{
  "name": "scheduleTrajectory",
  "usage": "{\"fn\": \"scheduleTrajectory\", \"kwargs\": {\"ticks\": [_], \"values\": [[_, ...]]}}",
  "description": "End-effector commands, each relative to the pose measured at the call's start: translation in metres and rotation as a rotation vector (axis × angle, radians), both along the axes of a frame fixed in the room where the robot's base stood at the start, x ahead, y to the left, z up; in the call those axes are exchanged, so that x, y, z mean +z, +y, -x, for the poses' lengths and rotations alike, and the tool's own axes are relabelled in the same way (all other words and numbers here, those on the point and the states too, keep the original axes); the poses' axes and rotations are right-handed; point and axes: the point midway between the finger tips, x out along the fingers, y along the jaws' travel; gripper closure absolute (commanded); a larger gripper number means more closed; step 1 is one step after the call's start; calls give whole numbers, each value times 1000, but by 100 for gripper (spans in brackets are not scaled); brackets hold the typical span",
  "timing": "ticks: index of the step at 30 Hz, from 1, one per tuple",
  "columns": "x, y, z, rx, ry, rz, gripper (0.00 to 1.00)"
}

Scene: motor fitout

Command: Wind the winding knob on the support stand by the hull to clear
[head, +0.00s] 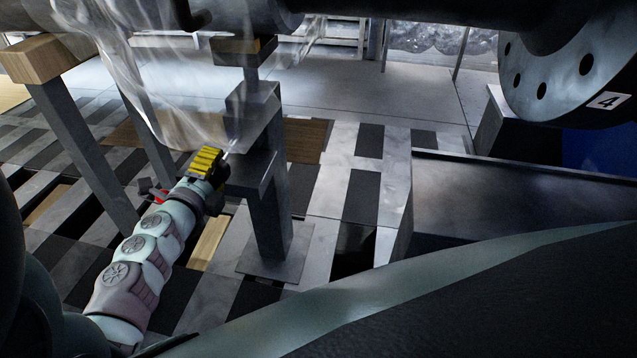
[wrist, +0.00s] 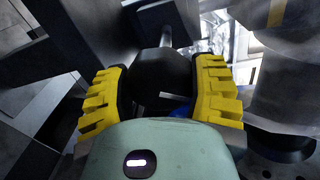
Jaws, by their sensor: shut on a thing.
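The support stand (head: 268,225) is a grey metal post on a square foot plate, with a bracket partway up and a padded head at the top. My gripper (head: 207,163), with yellow ribbed finger pads, is at the left side of the bracket. In the wrist view my gripper (wrist: 162,92) has its two yellow fingers on either side of a dark faceted knob (wrist: 160,72) and is shut on it. A shaft runs from the knob toward the stand. In the head view the knob is mostly hidden by the fingers.
A trestle with a wooden top block (head: 42,58) stands to the left. Clear plastic sheeting (head: 150,70) hangs close above my gripper. The patterned floor is open behind the stand.

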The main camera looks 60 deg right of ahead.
Motion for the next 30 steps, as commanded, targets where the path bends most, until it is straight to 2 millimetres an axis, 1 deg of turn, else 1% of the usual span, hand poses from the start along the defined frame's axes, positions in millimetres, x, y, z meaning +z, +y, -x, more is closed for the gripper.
{"fn": "scheduleTrajectory", "kwargs": {"ticks": [8,9,18,26,30], "values": [[1,0,0,0,1,1,76],[1,0,0,0,1,1,35],[0,0,0,0,1,1,6],[0,1,0,1,0,1,6],[1,9,3,2,-1,1,6]]}}
